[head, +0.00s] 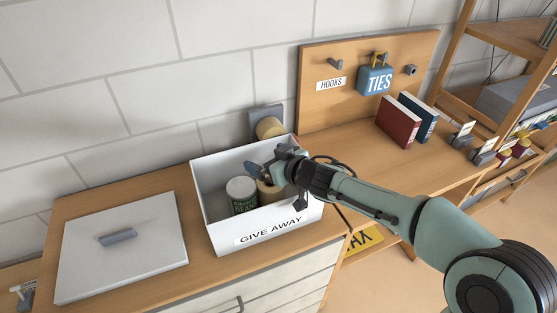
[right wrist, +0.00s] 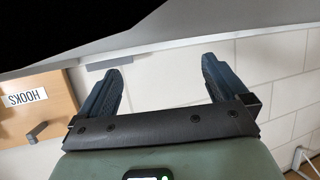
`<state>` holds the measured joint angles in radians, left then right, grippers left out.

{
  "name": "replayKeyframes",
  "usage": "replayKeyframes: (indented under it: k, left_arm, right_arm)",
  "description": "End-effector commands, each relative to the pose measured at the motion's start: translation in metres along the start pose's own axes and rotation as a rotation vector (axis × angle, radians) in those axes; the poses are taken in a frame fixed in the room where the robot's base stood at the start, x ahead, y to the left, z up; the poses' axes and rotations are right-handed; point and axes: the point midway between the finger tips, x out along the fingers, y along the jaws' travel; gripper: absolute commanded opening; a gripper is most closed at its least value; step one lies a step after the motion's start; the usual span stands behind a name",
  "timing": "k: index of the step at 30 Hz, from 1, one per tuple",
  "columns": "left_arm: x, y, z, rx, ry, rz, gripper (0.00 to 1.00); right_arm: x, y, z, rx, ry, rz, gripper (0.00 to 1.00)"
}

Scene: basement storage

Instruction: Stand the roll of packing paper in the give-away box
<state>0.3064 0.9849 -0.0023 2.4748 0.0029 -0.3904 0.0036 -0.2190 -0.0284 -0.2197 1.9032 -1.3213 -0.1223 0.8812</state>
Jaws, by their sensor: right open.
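The white give-away box (head: 207,205) stands open on the wooden counter. A tan, roll-like object (head: 268,193) is inside it, right of a green-labelled can (head: 242,194); it looks like the packing paper roll. My gripper and the box's front wall hide parts of it, so I cannot tell exactly how it stands. My right gripper (head: 263,172) is over the box opening, just above this object. In the right wrist view the right gripper (right wrist: 160,80) has its fingers wide apart with nothing between them. My left gripper is out of view.
A white lid-like panel (head: 80,255) with a grey handle lies on the left counter. A tan cylinder on a grey plate (head: 270,127) is behind the box by the wall. A hooks board (head: 315,60) and two books (head: 398,125) stand to the right.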

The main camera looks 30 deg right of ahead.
Motion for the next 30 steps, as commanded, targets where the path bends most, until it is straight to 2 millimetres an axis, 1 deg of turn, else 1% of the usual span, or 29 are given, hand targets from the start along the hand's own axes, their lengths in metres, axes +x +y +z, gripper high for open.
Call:
replayKeyframes:
  k: [1, 3, 7, 12, 15, 18, 23, 30]
  left_arm:
    - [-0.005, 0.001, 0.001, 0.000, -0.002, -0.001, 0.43]
    - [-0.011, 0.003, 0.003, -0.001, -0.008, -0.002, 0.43]
    - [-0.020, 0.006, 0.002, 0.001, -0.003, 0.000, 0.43]
    - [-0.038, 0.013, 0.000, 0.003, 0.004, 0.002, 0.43]
    - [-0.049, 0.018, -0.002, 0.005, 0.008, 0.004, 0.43]
    - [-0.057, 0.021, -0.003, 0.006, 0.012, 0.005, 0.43]
    - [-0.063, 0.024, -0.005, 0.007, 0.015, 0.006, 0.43]
    - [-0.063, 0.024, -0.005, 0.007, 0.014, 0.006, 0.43]
  right_arm:
    - [-0.003, 0.000, -0.007, 0.000, 0.002, 0.000, 1.00]
    - [-0.008, 0.000, -0.014, 0.000, 0.003, 0.000, 1.00]
    - [-0.039, 0.001, -0.014, 0.003, 0.005, 0.003, 1.00]
    - [-0.078, 0.001, -0.015, 0.002, 0.006, 0.001, 1.00]
    - [-0.097, 0.001, -0.015, 0.001, 0.005, 0.001, 1.00]
    - [-0.111, 0.000, -0.013, 0.001, 0.004, 0.000, 1.00]
    - [-0.123, 0.000, -0.011, 0.000, 0.003, 0.001, 1.00]
    - [-0.124, 0.000, -0.008, 0.000, 0.000, 0.000, 1.00]
